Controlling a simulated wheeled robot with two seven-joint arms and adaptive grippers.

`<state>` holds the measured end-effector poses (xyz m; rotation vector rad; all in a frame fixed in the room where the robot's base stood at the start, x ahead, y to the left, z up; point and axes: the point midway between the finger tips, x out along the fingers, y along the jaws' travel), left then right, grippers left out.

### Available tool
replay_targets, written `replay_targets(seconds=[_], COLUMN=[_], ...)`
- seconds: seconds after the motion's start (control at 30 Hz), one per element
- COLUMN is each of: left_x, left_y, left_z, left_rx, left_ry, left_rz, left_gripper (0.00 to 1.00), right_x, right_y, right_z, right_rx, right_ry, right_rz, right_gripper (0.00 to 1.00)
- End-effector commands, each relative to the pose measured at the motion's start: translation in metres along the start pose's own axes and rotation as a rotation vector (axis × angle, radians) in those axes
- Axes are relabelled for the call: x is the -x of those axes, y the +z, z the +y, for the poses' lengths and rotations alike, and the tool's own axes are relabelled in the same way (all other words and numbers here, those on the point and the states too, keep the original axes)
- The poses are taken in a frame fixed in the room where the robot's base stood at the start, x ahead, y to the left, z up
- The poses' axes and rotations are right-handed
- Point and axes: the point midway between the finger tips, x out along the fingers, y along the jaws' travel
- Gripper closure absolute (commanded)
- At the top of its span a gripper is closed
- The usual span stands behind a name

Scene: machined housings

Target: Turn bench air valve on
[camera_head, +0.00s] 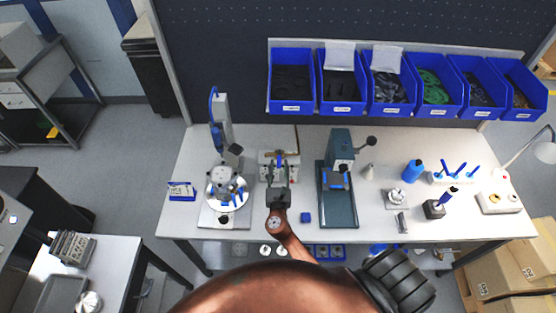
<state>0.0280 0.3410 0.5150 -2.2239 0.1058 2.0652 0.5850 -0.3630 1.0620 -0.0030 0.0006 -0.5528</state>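A pale valve block (265,160) stands toward the back of the white bench, left of the green press. A small blue part (281,158), which looks like the valve's handle, shows on it. My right gripper (280,170) reaches over the bench from the front. Its fingers point at the block and cover part of it. The fingertips overlap the blue part in the picture. I cannot tell whether they touch it or how far they are parted. My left gripper is not in view.
A round fixture (227,190) with a tall column stands to the left of my gripper, and a green press (338,195) to the right. Blue bins (291,108) hang along the back panel. Bottles and small tools occupy the right side.

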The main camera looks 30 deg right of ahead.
Motion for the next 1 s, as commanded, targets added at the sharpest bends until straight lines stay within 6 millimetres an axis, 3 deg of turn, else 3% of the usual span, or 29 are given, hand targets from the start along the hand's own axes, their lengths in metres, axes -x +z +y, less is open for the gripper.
replay_targets(seconds=[0.2,0.4,0.57,1.0], left_x=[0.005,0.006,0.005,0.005], left_y=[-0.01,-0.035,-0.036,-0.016], left_z=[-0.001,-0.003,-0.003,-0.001], left_rx=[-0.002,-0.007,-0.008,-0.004], left_ry=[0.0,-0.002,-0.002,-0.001], left_rz=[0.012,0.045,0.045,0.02], left_gripper=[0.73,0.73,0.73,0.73], right_x=[-0.025,-0.029,-0.029,-0.029], right_y=[0.001,0.0,0.0,0.0], right_z=[0.001,0.002,0.003,0.002], right_rx=[0.0,-0.002,-0.003,-0.003], right_ry=[0.002,0.002,0.004,0.003], right_rz=[0.0,0.0,0.0,0.001], right_gripper=[0.69,0.69,0.7,1.0])
